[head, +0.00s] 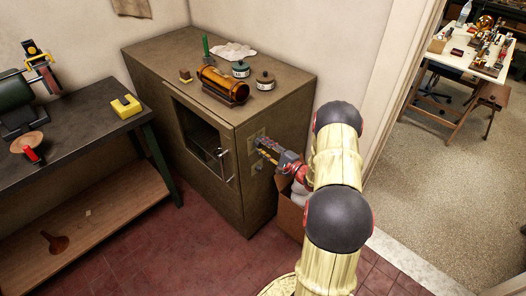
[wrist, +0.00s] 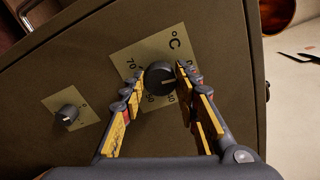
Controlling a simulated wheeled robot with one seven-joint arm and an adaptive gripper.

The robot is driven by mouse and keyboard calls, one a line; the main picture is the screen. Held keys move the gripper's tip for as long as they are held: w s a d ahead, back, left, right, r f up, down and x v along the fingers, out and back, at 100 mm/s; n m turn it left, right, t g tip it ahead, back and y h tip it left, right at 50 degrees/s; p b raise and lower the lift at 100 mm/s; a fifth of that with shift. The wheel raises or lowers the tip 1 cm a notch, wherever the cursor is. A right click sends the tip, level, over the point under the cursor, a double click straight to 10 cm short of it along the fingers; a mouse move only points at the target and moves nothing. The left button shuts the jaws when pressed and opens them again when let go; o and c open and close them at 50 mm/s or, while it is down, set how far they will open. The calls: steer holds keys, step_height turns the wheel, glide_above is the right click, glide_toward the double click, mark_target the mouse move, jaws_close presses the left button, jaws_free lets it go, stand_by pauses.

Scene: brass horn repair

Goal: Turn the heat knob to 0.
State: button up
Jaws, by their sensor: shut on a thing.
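The heat knob (wrist: 160,76) is a round black knob with a pale mark, on a cream dial plate (wrist: 147,47) printed with °C and numbers, of which 70 is legible. I cannot read for sure which number the mark points to. My gripper (wrist: 159,78) has one finger on each side of the knob and is shut on it. In the head view my gripper (head: 265,149) reaches the right side panel of the brown cabinet (head: 285,110) and hides most of the knob there.
A second, smaller knob (wrist: 67,114) sits on its own plate left of the dial in the wrist view. A cardboard box (head: 289,214) stands on the floor below my arm.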

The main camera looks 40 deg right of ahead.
steer(key=shift+f+n+b, duration=0.1)
steer(key=shift+n+b, duration=0.6)
steer(key=shift+n, duration=0.1)
steer(key=o, duration=1)
steer(key=shift+a, duration=0.1)
steer(key=shift+o, duration=0.7)
steer(key=s+d, duration=0.1)
steer(key=s, duration=1.1)
